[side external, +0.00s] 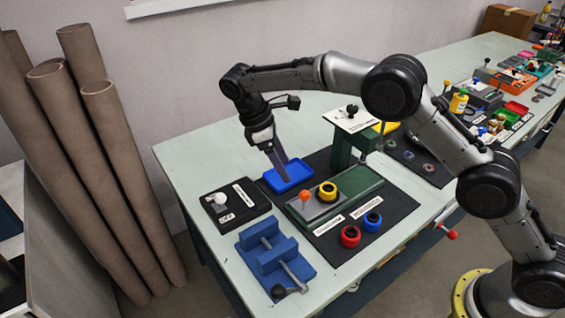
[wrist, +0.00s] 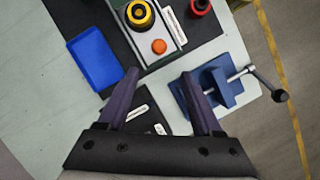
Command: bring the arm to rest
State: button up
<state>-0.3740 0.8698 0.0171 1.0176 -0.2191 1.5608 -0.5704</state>
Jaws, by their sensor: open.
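My gripper (side external: 279,167) is open, with nothing seen between its fingers. In the side external view its dark fingers point down, and they overlap a blue tray (side external: 290,176) in the picture; I cannot tell how high above the table they are. The wrist view shows the two fingers of my gripper (wrist: 159,74) apart. In that view the blue tray (wrist: 95,58) is empty and lies left of the fingers, and a blue vise (wrist: 222,88) is to the right.
A green fixture (side external: 365,188) holds a yellow ring (side external: 328,190) beside an orange knob (side external: 305,197). A red ring (side external: 350,236) and a blue ring (side external: 373,221) stand in front. A black box (side external: 232,213) with a white knob is left. A green press (side external: 350,143) stands behind.

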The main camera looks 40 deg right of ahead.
jog(key=s+d+r+m+t+y, duration=0.1)
jog(key=d+r, duration=0.2)
jog(key=r, duration=0.4)
jog(key=s+d+r+t, duration=0.1)
jog(key=s+d+r, duration=0.15)
jog(key=r, duration=0.45)
jog(key=s+d+r+m+t, duration=0.2)
jog(key=s+d+r, duration=0.4)
jog(key=s+r, duration=0.2)
jog(key=s+d+r+m+t+y, duration=0.1)
jog(key=s+d+r+m+y, duration=0.15)
jog(key=s, duration=0.65)
jog(key=s+f+m+t, duration=0.3)
jog(key=s+f+m, duration=0.2)
jog(key=s+f, duration=0.6)
jog(key=shift+s+d+f+m, duration=0.25)
jog(key=shift+s+m, duration=0.1)
jog(key=shift+s, duration=0.7)
